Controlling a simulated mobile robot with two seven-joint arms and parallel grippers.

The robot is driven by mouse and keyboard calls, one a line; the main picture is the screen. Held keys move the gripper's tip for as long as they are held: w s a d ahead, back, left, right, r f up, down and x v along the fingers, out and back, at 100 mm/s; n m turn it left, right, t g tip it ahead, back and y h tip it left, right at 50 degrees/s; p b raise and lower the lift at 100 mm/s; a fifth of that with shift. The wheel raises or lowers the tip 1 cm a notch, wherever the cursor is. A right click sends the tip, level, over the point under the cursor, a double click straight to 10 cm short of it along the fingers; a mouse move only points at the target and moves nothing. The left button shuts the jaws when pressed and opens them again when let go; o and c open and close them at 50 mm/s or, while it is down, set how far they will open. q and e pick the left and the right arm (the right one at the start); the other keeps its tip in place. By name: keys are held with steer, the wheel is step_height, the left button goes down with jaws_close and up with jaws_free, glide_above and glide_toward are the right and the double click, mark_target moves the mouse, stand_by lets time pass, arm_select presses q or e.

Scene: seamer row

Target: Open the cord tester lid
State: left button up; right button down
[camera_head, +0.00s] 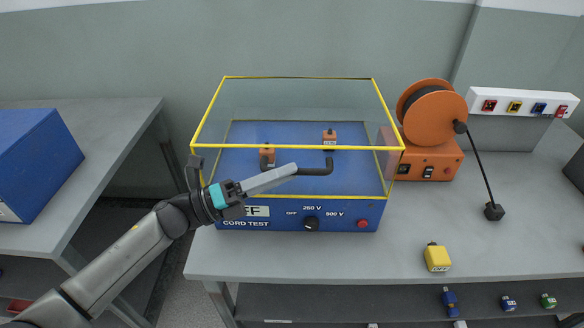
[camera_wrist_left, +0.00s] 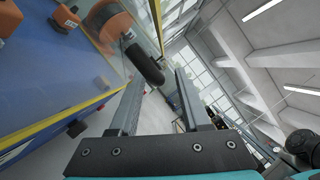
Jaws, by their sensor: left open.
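The cord tester (camera_head: 335,222) is a blue box on the grey bench, with a knob, a red button and a partly hidden display ending in "FF". Its clear, yellow-edged lid (camera_head: 300,148) looks shut over the blue deck. A dark bar handle (camera_head: 328,167) with a bent right end runs across the lid's front. My left gripper (camera_head: 294,169) is open in front of the lid, its fingers covering part of the handle. In the left wrist view the handle's dark rounded end (camera_wrist_left: 147,64) shows just beyond and between the fingertips (camera_wrist_left: 158,80); contact cannot be told. My right gripper is out of view.
Two orange blocks (camera_head: 330,137) show through the lid. A yellow block (camera_head: 437,257) is near the front edge. A blue box (camera_head: 35,160) is on the left bench.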

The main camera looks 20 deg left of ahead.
arm_select(q)
steer(key=shift+x, duration=1.1)
steer(key=shift+f, duration=0.1)
jaws_close()
stand_by(0.6)
